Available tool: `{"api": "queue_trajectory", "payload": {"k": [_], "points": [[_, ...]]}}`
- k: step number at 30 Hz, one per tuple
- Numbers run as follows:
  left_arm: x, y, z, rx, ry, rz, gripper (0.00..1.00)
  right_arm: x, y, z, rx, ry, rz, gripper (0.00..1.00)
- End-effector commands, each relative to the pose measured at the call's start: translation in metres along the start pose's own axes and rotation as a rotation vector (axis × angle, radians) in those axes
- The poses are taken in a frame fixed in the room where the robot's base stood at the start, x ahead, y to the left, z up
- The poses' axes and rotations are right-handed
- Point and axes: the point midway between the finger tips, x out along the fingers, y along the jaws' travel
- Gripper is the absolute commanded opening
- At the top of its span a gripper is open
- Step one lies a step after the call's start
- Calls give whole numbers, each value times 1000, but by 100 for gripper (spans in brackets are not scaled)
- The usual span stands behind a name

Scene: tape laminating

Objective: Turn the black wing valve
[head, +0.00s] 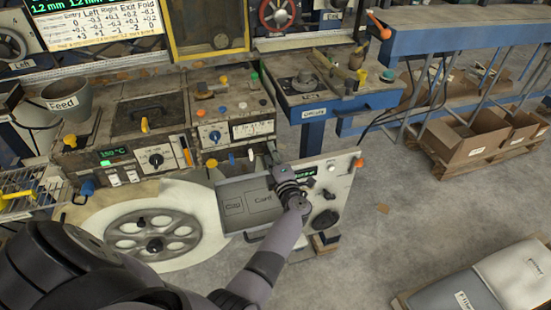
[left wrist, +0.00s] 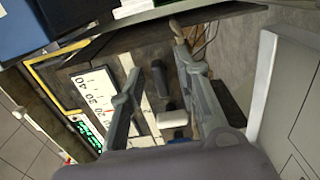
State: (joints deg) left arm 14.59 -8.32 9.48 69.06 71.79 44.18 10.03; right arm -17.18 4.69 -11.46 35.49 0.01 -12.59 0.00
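The black wing valve (left wrist: 160,78) is a dark, narrow lever in the left wrist view. It stands between the two fingers of my left gripper (left wrist: 158,62), which are apart on either side with visible gaps. In the head view my left gripper (head: 274,160) is at the front edge of the machine's middle panel and mostly hides that valve. A white wing valve (left wrist: 170,118) and a blue one (left wrist: 181,134) are in the same row. They also show in the head view as the white valve (head: 250,155) and the blue valve (head: 232,159). My right gripper is not in view.
Below my left gripper is a grey tray (head: 235,205) marked Cap and Card. A side panel (head: 340,180) with a black round knob (head: 325,220) is to its right. A slotted wheel (head: 155,233) is at the left.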

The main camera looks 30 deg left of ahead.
Motion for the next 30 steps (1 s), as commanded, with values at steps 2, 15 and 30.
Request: {"api": "queue_trajectory", "payload": {"k": [2,15,30], "points": [[0,-1,0,-17,0,2,30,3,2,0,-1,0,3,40],[1,-5,-1,-663,-3,6,30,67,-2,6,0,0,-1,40],[1,2,-4,-1425,-6,4,30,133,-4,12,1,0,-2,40]]}}
